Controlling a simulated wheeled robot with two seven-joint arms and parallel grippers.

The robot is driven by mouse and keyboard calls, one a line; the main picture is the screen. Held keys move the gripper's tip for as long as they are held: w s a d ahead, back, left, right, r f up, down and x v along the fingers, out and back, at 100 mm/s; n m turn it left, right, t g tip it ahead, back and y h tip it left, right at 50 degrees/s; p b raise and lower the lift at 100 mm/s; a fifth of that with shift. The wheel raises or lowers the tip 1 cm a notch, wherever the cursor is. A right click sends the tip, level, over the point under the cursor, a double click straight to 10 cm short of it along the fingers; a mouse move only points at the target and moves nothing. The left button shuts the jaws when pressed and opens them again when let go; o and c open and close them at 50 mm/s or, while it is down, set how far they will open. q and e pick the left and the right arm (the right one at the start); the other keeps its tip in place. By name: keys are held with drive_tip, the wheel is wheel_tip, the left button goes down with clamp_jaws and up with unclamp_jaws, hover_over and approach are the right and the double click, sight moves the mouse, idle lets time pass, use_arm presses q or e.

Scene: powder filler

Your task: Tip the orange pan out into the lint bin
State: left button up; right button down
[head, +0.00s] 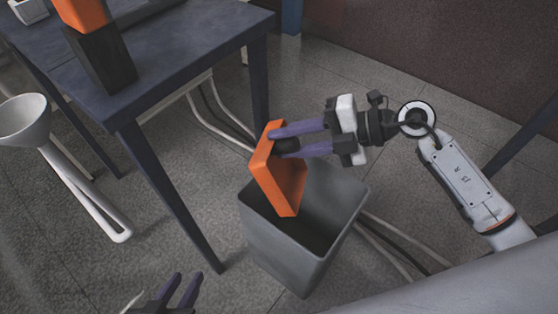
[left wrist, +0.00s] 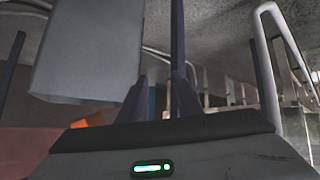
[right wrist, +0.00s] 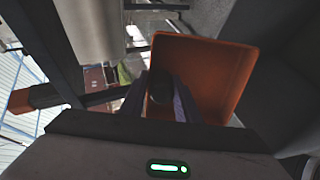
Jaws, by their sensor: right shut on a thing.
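The orange pan (head: 264,178) is held tilted steeply on its side above the open top of the grey lint bin (head: 272,245). My right gripper (head: 284,146) is shut on the pan's dark round knob, which also shows between the fingers in the right wrist view (right wrist: 162,90). That view looks into the pan (right wrist: 222,75), and I see nothing lying in the visible part. The bin's inside is dark and its bottom cannot be made out. My left gripper (head: 180,290) is open and empty at the lower edge; the bin (left wrist: 85,50) stands beyond its fingers in the left wrist view.
A dark blue table (head: 180,65) stands left of the bin, with one leg close by. On it is a dark block (head: 102,60) with an orange top (head: 84,14). A white funnel-shaped piece (head: 24,120) is at the left.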

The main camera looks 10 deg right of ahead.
idle(0.4)
